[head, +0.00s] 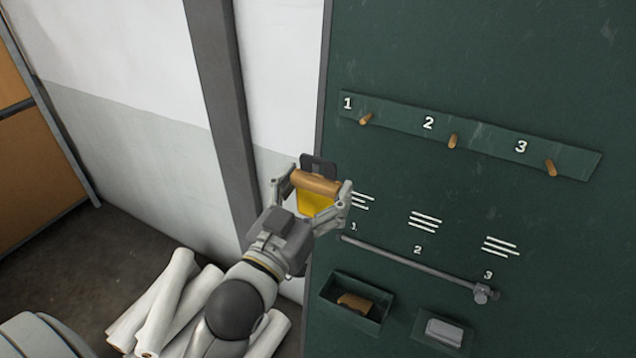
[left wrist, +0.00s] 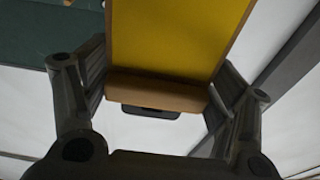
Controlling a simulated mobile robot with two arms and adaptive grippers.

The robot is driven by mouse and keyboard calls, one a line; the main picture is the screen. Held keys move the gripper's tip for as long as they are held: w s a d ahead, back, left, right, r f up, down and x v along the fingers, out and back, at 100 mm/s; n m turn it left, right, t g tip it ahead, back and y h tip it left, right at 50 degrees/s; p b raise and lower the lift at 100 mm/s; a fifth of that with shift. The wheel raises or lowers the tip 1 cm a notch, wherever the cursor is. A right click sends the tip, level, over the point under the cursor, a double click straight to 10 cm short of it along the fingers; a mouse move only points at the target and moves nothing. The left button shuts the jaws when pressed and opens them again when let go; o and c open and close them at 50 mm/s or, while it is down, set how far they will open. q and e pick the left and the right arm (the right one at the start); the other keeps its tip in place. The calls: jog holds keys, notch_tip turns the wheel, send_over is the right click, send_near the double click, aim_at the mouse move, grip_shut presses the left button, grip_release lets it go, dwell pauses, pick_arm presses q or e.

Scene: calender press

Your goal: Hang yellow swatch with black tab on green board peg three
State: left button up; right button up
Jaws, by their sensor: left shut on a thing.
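My left gripper (head: 318,192) is shut on the yellow swatch (head: 312,204), gripping it at its wooden bar (head: 315,183). The black tab (head: 318,163) sticks up above the bar. In the left wrist view the yellow sheet (left wrist: 180,38) fills the top middle, with the wooden bar (left wrist: 157,94) between the fingers and part of the black tab (left wrist: 150,112) behind it. The green board (head: 450,60) carries a rail with three wooden pegs. Peg three (head: 551,168) is rightmost, bare, and well right of the held swatch. My right gripper is not in view.
Peg one (head: 366,118) and peg two (head: 453,140) are bare. Below the rail are a grey rod (head: 410,266), an open box with a brown block (head: 355,304) and a tray with a grey block (head: 444,330). White rolls (head: 165,300) lie on the floor.

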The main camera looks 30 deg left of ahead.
aim_at(312, 190)
pick_arm(q)
jog(key=shift+s+r+p, duration=0.1)
jog(key=shift+s+p, duration=0.25)
jog(key=shift+p, duration=0.4)
jog(key=shift+s+a+p, duration=0.1)
jog(key=shift+s+p, duration=0.9)
jog(key=shift+s, duration=0.05)
jog(key=shift+s+p, duration=0.95)
jog(key=shift+s, duration=0.65)
